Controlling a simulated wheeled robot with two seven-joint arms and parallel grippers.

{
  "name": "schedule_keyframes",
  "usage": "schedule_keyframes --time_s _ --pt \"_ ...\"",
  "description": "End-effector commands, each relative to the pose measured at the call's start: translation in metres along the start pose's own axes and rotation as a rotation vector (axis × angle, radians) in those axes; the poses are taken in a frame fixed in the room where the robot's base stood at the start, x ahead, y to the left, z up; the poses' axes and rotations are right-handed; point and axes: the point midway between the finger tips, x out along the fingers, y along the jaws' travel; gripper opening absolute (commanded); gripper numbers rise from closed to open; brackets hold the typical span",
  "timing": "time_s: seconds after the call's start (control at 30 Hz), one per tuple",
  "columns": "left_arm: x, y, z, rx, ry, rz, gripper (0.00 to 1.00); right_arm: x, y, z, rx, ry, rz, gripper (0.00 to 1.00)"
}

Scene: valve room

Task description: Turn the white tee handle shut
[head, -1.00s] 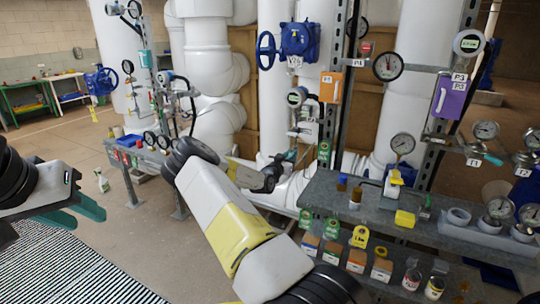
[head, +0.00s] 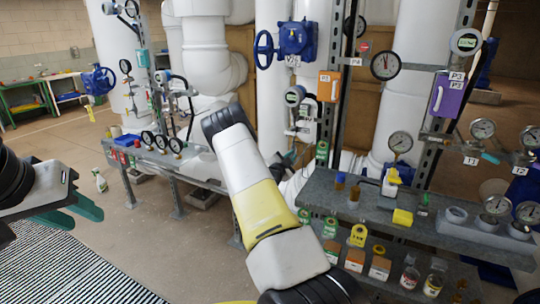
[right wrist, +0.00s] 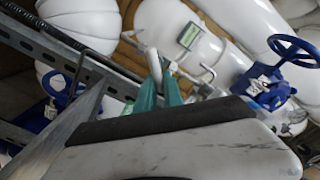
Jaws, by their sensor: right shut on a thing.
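A slim white handle (right wrist: 148,58) shows in the right wrist view between the green tips of my right gripper (right wrist: 157,78). The gripper is shut on it; the tips cover part of the handle, so its full shape and angle cannot be told. In the head view my right arm hides most of this gripper, which is low beside the white pipe behind the arm. I cannot clearly make out the handle there. My left gripper (head: 80,213) is at the left edge of the head view, its green fingers apart and empty, far from the handle.
A blue handwheel valve (head: 297,40) sits on the white pipe above. A small screen meter (head: 295,97) and an orange box (head: 330,86) are close by. A grey shelf (head: 330,190) with gauges and small boxes stands at the right.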

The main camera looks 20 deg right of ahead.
Motion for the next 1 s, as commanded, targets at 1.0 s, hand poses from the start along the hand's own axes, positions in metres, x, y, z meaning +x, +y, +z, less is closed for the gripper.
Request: schedule_keyframes --time_s 1.0 --pt "0.000 0.000 0.000 0.000 0.000 0.000 0.36 0.000 0.015 0.007 0.768 -0.001 0.001 0.00"
